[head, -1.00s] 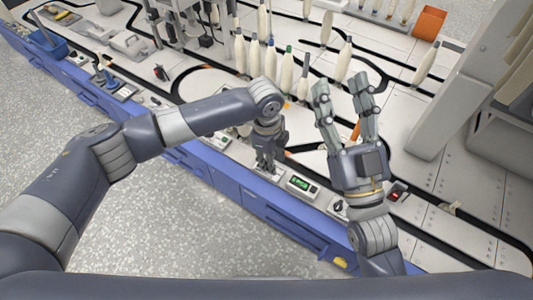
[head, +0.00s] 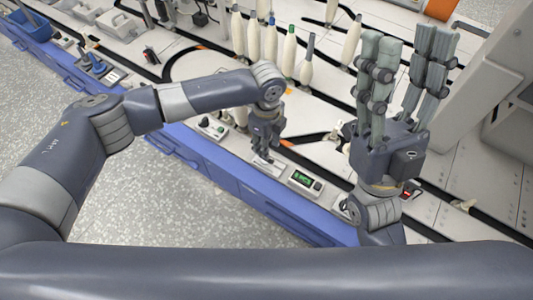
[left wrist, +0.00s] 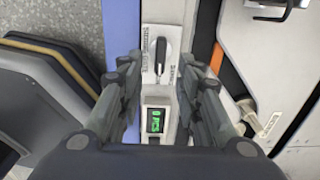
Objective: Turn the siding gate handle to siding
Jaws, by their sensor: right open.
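The siding gate handle (left wrist: 160,54) is a dark lever on a pale labelled plate (left wrist: 150,70) in the left wrist view. It lies roughly along the picture's vertical. My left gripper (left wrist: 160,88) is open, with its fingers apart on either side of the lower plate, and the handle shows beyond the gap between them. In the head view my left gripper (head: 264,145) points down over the bench's front strip, and it hides the handle there. My right gripper (head: 405,62) is open and empty, fingers up, raised over the bench at the right.
A green display (head: 303,180) sits just right of my left gripper. Several bobbins (head: 289,50) stand behind it. Two blue levers (head: 91,64) stand at the left. A large grey machine housing (head: 475,80) rises at the right. An orange bin (head: 441,9) is at the back.

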